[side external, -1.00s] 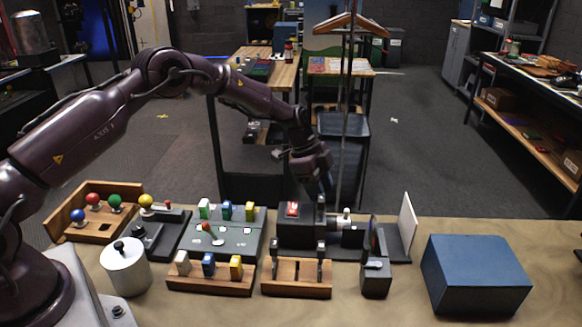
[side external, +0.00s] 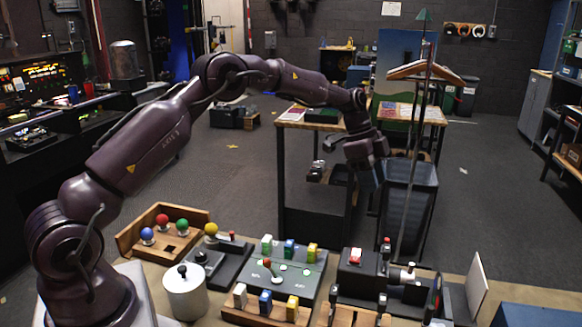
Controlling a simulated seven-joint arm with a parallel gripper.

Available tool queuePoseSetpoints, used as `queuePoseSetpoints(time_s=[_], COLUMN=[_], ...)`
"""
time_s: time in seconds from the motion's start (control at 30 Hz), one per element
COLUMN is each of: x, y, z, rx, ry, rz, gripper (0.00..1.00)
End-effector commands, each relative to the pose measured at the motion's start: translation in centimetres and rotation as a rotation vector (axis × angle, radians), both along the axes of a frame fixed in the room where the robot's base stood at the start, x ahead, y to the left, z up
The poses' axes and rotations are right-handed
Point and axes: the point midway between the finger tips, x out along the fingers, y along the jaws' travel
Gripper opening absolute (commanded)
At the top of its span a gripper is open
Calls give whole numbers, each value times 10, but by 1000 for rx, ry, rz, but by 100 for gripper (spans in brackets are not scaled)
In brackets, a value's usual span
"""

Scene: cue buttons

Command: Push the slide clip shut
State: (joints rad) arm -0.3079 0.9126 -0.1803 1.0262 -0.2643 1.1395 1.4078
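A dark projector-like unit (side external: 355,278) with a red button (side external: 355,255) on top stands right of centre on the bench. To its right is a low dark part with a small pale-topped knob (side external: 410,268); this may be the slide clip, but I cannot tell for sure or see whether it is open. Farther right, a white upright panel (side external: 477,283) stands on a dark base. My gripper (side external: 372,178) hangs in the air above and behind the unit, clear of everything on the bench. Its fingers are too small and dark to tell open from shut.
Left of the unit are a button panel (side external: 305,280) with coloured blocks, a wooden tray (side external: 128,238) with coloured balls, a lever box (side external: 235,262) and a white canister (side external: 185,295). A blue box (side external: 535,316) is cut off at lower right. A thin upright pole (side external: 412,190) rises behind the unit.

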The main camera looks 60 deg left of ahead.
Motion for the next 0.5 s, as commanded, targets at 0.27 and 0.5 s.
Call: queuePoseSetpoints(time_s=[0.27, 0.5], x=[-35, -75], y=[-4, -12], z=[-21, 5], rx=[8, 59], ry=[200, 269], rz=[337, 552], gripper=[39, 39])
